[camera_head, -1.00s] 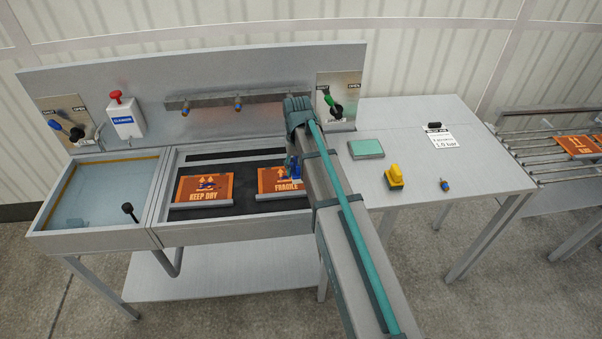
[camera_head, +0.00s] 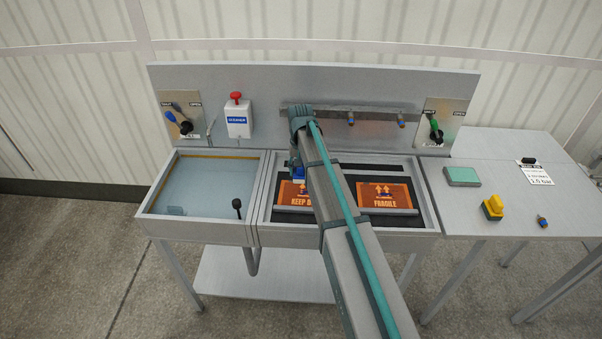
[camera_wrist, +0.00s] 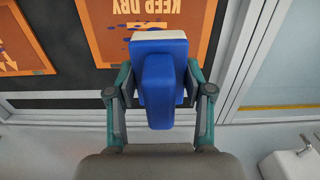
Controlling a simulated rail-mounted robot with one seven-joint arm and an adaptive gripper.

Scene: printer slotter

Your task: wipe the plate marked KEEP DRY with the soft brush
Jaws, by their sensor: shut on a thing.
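The orange KEEP DRY plate (camera_head: 300,202) lies in the dark-bedded tray, partly hidden by my arm. In the wrist view the plate (camera_wrist: 183,35) appears upside down, with blue smudges near its lettering. My gripper (camera_wrist: 157,88) is shut on a blue brush (camera_wrist: 158,75) with a white pad at its front. The brush (camera_head: 298,173) is at the back edge of this plate in the head view. The pad overlaps the plate's edge in the wrist view; I cannot tell whether it touches.
The FRAGILE plate (camera_head: 385,203) lies to the right in the same tray. A shallow basin (camera_head: 205,185) with a black knob is on the left. A yellow-handled tool (camera_head: 493,208) and a green pad (camera_head: 462,176) are on the right table. A hook rail (camera_head: 375,118) runs behind.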

